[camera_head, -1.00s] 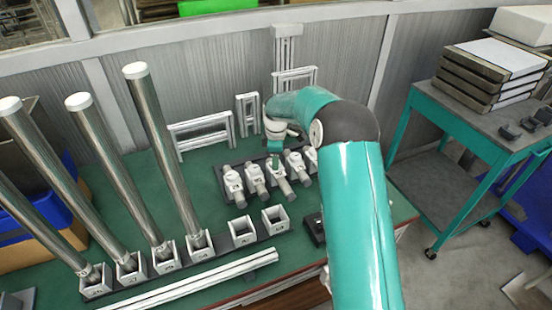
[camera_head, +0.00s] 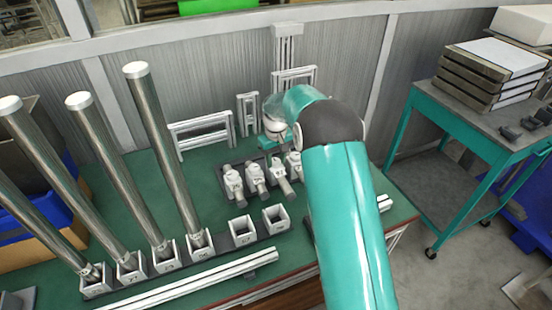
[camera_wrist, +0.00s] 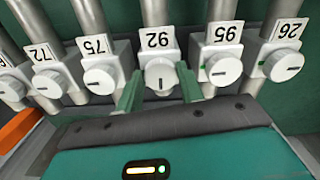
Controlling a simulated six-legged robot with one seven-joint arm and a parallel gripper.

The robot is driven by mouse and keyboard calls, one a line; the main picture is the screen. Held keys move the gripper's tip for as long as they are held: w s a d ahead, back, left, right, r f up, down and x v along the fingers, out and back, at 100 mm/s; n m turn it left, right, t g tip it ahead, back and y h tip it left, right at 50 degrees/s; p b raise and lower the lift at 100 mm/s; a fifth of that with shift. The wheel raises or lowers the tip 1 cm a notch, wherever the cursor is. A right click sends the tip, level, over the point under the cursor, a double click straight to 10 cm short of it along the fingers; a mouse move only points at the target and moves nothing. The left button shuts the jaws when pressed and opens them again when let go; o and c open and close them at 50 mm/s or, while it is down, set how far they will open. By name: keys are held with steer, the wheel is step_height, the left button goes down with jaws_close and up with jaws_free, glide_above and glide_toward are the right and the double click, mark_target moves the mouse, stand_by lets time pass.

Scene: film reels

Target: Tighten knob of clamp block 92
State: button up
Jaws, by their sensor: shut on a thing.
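Clamp block 92 (camera_wrist: 143,52) is in the middle of a row of white clamp blocks on metal tubes in the wrist view. Its round white knob (camera_wrist: 161,76) has an upright slot, while the neighbouring knobs' slots lie roughly level. My gripper (camera_wrist: 160,88) is shut on this knob, with one green finger on each side. In the head view, the row of blocks (camera_head: 255,178) lies on the green bench, partly behind my arm. My fingertips and the held knob cannot be made out there.
Neighbouring knobs, including those of block 75 (camera_wrist: 98,80) and block 95 (camera_wrist: 223,69), stand close on both sides. Tall metal tubes (camera_head: 155,160) rise from sockets at the left of the bench (camera_head: 195,270). A teal cart (camera_head: 470,130) stands to the right.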

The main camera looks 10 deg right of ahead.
steer(key=m, duration=0.4)
steer(key=shift+m, duration=0.3)
steer(key=m, duration=0.3)
steer(key=shift+a+m, duration=0.15)
steer(key=shift+m, duration=0.25)
steer(key=m, duration=0.8)
steer(key=shift+a+m, duration=0.1)
steer(key=shift+m, duration=0.2)
steer(key=shift+m, duration=0.3)
steer(key=o, duration=1)
steer(key=shift+w, duration=0.1)
